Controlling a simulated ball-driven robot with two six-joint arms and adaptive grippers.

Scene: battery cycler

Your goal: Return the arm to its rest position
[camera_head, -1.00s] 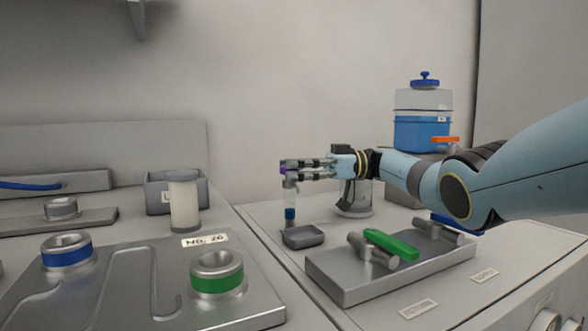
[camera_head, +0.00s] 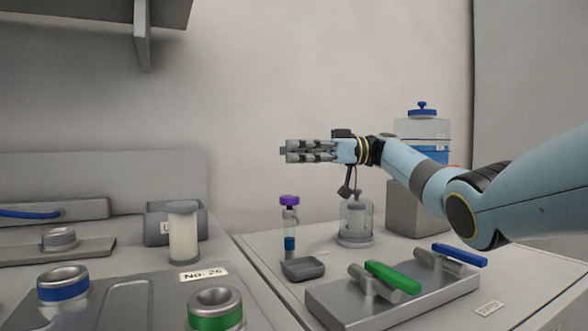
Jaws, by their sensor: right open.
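My right arm comes in from the right, light blue with black joints. Its gripper (camera_head: 290,151) points left, open and empty, in the air above the right bench. A slim vial with a purple cap and a dark blue lower part (camera_head: 290,228) stands upright below the gripper, apart from it, just behind a small grey dish (camera_head: 303,269). My left gripper is not in view.
A metal block with green (camera_head: 392,276) and blue (camera_head: 460,255) levers lies at the front right. A glass jar (camera_head: 356,220) and a blue-lidded container (camera_head: 422,128) stand behind. A shelf (camera_head: 95,12) hangs above left.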

